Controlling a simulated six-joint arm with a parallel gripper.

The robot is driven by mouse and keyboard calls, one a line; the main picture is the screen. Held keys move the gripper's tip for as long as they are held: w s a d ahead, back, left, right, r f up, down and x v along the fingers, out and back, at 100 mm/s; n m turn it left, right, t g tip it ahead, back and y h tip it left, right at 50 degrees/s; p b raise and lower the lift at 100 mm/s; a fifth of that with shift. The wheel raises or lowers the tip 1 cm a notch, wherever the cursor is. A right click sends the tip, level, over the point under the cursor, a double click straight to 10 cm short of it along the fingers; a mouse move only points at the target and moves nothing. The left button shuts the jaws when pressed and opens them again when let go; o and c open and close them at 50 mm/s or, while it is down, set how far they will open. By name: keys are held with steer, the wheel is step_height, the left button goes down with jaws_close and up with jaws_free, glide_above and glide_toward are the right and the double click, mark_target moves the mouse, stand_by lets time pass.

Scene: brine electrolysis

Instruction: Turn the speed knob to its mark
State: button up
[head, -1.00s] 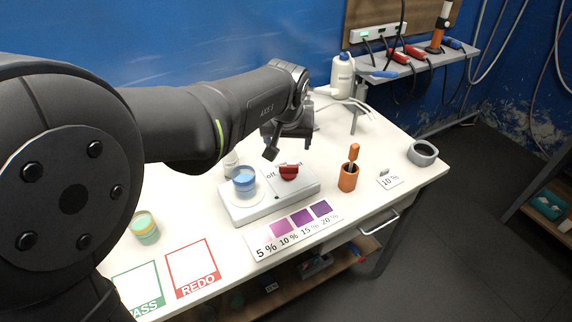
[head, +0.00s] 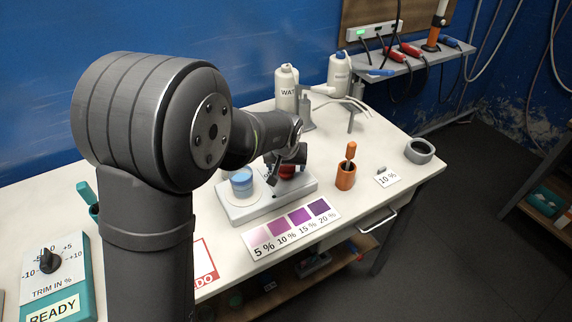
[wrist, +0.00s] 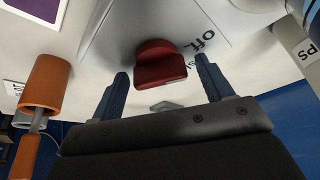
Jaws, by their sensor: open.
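The red knob (head: 287,173) sits on top of the white stirrer box (head: 265,207), to the right of a cup of blue liquid (head: 242,182). My gripper (head: 288,160) is over the knob and partly hides it in the head view. In the wrist view my gripper (wrist: 162,66) is open, with one fingertip on each side of the red knob (wrist: 160,64) and visible gaps between. The word "off" is printed beside the knob. Other print there is cut short or hidden, and I cannot make out which mark the knob faces.
A colour strip (head: 291,229) lies in front of the box. White bottles stand behind. A teal trim box (head: 58,280) is at left.

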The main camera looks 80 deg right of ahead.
steer(key=c, duration=1)
steer(key=shift+o, duration=0.2)
steer(key=shift+n, duration=0.4)
steer(key=o, duration=1)
steer(key=shift+c, duration=0.2)
steer(key=shift+r, duration=0.15)
steer(key=v, duration=1.7)
steer(key=shift+s, duration=0.35)
